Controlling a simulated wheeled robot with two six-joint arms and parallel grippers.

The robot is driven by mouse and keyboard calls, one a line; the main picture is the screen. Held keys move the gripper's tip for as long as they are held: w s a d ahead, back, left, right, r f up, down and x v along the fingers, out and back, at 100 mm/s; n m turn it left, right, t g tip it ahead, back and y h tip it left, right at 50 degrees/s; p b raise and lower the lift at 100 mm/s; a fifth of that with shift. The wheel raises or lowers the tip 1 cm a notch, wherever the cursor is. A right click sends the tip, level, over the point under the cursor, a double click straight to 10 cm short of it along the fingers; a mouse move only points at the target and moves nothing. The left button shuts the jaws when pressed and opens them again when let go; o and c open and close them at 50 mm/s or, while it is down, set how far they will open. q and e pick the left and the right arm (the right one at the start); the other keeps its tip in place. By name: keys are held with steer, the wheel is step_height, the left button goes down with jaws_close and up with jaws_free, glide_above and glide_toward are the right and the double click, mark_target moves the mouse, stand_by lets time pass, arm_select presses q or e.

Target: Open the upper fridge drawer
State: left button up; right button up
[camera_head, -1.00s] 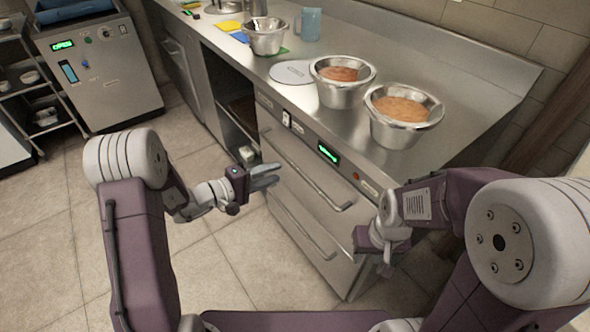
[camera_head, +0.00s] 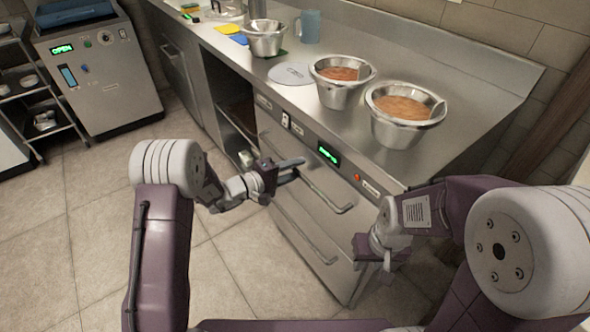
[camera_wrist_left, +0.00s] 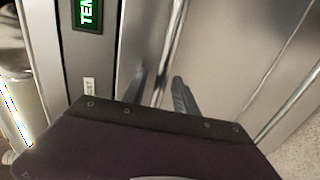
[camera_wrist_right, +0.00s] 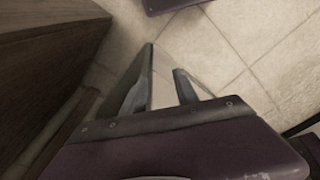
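The upper fridge drawer (camera_head: 283,175) is a steel front below the control strip and looks closed. Its bar handle (camera_head: 338,209) slants across it; it also shows in the left wrist view (camera_wrist_left: 171,45). My left gripper (camera_head: 296,170) is at the handle's left part. In the left wrist view its two fingers (camera_wrist_left: 160,92) are apart, with the bar running between them; whether they touch it I cannot tell. My right gripper (camera_wrist_right: 163,80) is open and empty above the floor, right of the fridge in the head view, where its fingers are mostly hidden.
A lower drawer with its own handle (camera_head: 306,236) lies below. Two metal pots (camera_head: 340,94) (camera_head: 401,132) of sauce stand on the steel counter (camera_head: 350,155) above. A lit display (camera_head: 328,155) sits on the control strip. The floor (camera_head: 90,220) at left is clear.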

arm_select(q)
steer(key=shift+c, duration=0.3)
jaws_close()
stand_by(1.1)
